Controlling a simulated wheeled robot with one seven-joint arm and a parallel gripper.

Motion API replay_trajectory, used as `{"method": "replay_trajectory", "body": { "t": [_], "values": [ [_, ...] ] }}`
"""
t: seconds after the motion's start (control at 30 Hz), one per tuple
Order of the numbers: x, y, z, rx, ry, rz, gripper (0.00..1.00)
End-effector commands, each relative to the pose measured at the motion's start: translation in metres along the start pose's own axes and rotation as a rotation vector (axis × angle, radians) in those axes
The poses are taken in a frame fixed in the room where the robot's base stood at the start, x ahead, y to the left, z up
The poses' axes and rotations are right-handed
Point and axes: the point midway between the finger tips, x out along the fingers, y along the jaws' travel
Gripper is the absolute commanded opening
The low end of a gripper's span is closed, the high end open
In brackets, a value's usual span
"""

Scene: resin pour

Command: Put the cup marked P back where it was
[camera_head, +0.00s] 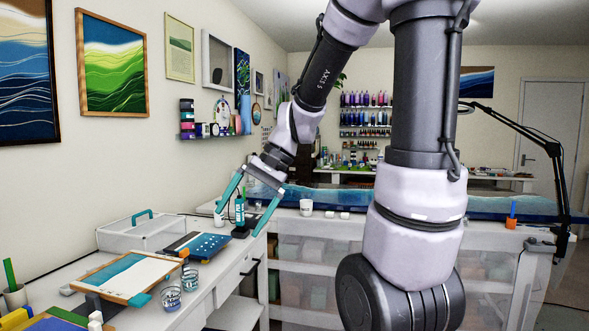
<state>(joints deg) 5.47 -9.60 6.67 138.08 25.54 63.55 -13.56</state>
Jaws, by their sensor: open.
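A white cup (305,207) stands upright on the resin table at the back, right of my gripper. I cannot read a letter on it at this size. My gripper (237,222) hangs from the arm with its two teal fingers spread wide apart. Its fingers point down near the corner where the left bench meets the back table. A small teal and white object (240,210) shows between the fingers, above a dark base (241,231); I cannot tell whether the fingers touch it. Two clear cups (171,298) (190,280) stand on the left bench.
On the left bench are a clear case (142,232), a blue board with white dots (197,246) and a wood-framed panel (128,277). Small white pieces (338,215) lie right of the white cup. An orange pot (510,223) and a black lamp arm (555,160) stand right.

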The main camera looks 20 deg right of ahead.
Motion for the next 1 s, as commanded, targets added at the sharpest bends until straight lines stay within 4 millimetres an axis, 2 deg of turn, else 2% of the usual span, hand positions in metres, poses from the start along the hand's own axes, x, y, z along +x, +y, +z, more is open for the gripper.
{"method": "replay_trajectory", "body": {
  "t": [0.03,0.2,0.3,0.43,0.6,1.0],
  "values": [
    [-0.018,0.004,0.006,-0.051,0.077,0.019,1.0],
    [-0.072,0.023,0.019,-0.181,0.318,0.081,1.0],
    [-0.1,0.033,0.025,-0.238,0.444,0.101,1.0],
    [-0.126,0.041,0.032,-0.285,0.561,0.112,1.0],
    [-0.138,0.047,0.035,-0.308,0.621,0.119,1.0],
    [-0.139,0.047,0.035,-0.308,0.623,0.119,1.0]
  ]
}}
